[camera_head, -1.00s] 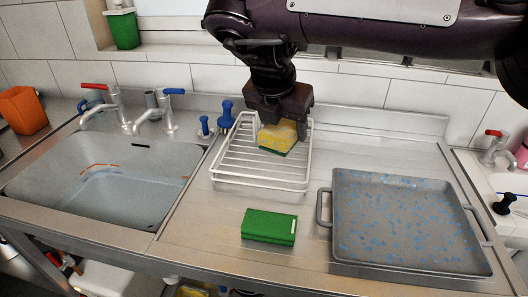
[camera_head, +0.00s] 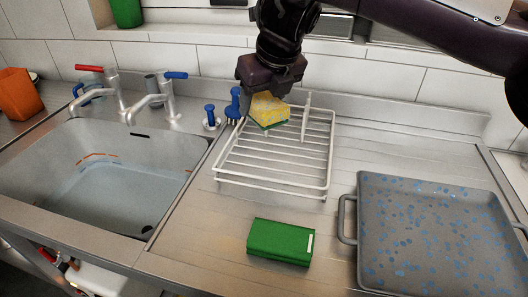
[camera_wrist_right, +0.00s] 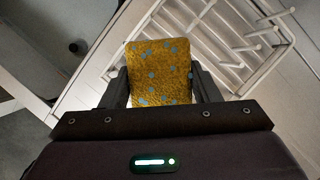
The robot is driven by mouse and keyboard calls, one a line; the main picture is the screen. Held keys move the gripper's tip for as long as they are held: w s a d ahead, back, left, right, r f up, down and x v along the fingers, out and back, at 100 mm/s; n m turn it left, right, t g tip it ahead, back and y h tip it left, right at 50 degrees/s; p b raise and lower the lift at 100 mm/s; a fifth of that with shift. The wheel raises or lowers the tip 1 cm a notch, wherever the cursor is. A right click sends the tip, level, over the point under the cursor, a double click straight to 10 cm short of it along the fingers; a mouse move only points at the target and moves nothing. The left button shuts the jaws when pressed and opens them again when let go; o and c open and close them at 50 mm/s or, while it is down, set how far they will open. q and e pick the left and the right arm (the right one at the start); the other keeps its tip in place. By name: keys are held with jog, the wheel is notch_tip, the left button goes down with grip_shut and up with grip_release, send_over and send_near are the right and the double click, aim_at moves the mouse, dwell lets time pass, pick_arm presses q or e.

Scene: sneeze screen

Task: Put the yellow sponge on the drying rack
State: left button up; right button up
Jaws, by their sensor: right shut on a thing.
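The yellow sponge (camera_head: 268,110) has a green underside and blue specks. My right gripper (camera_head: 270,88) is shut on it at the back left of the white wire drying rack (camera_head: 272,183). In the right wrist view the sponge (camera_wrist_right: 160,72) sits between the two fingers (camera_wrist_right: 161,88), with the rack's bars (camera_wrist_right: 225,40) beyond it. The sponge appears over the rack's back left part; I cannot tell whether it touches the bars. My left gripper is not in view.
A green box-like block (camera_head: 281,242) lies in front of the rack. A grey tray with blue specks (camera_head: 350,218) stands at right. The sink (camera_head: 60,135) is at left. A blue brush (camera_head: 233,104) stands close behind the rack's left corner.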

send_over(259, 155)
jog(key=s, duration=0.1)
jog(key=f, duration=0.6)
jog(key=shift+s+d, duration=0.15)
jog(key=shift+d, duration=0.25)
jog(key=shift+f, duration=2.7)
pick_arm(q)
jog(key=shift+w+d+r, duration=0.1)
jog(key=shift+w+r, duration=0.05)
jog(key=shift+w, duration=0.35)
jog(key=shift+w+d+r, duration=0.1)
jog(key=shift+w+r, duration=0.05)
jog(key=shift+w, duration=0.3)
pick_arm(e)
jog(key=o, duration=1)
jog(key=shift+c, duration=0.2)
